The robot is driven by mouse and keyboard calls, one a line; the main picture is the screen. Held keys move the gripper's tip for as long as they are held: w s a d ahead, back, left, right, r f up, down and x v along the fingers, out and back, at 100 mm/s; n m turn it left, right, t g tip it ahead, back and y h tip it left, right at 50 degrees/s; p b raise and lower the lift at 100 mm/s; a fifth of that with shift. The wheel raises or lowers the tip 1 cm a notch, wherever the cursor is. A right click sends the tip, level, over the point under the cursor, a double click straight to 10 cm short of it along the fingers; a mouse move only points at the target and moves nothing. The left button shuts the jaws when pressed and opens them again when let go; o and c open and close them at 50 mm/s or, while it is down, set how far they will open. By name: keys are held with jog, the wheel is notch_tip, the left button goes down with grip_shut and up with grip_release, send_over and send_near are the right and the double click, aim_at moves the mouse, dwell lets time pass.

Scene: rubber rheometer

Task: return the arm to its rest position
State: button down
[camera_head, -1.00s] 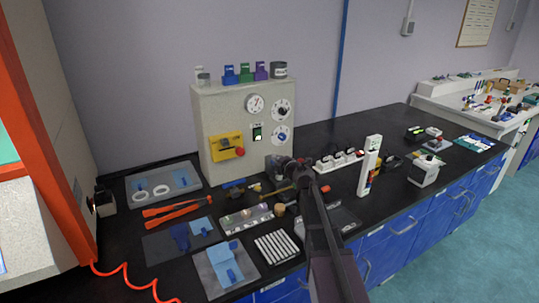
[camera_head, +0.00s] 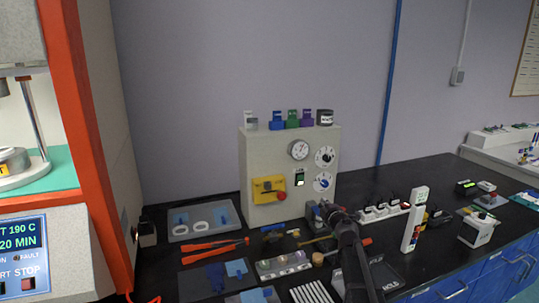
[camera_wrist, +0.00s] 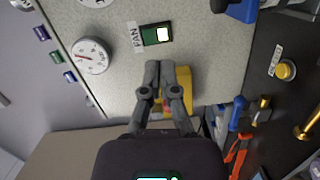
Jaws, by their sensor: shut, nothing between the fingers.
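My arm reaches over the black bench from the lower right in the head view, and my gripper (camera_head: 318,212) is in front of the control box's lower right part. In the wrist view my gripper (camera_wrist: 168,68) has its two dark fingers together with nothing between them. The fingertips lie over the grey panel face, below the green FAN switch (camera_wrist: 157,35) and partly covering the yellow block (camera_wrist: 180,80). I cannot tell whether they touch the panel.
Trays, orange-handled tongs (camera_head: 215,247), a white upright block (camera_head: 414,220) and small tools crowd the bench. An orange-framed press (camera_head: 85,130) stands at the left. Open space lies above the bench.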

jog(key=s+d+f+m+g+h+p, duration=0.1)
jog(key=s+d+m+g+h+p, duration=0.6)
jog(key=s+m+h, duration=0.6)
jog(key=s+a+f+m+g+y+p, duration=0.1)
jog(key=s+a+g+y, duration=0.4)
jog(key=s, duration=0.5)
jog(key=s+a+f+m+g+y+p, duration=0.1)
jog(key=s+a+f+m+g+y, duration=0.3)
jog(key=s+a, duration=0.3)
jog(key=s+f+g+y, duration=0.1)
jog(key=s, duration=0.2)
jog(key=shift+s+a+f+p, duration=0.2)
jog(key=shift+a+f+p, duration=0.1)
jog(key=shift+f, duration=0.1)
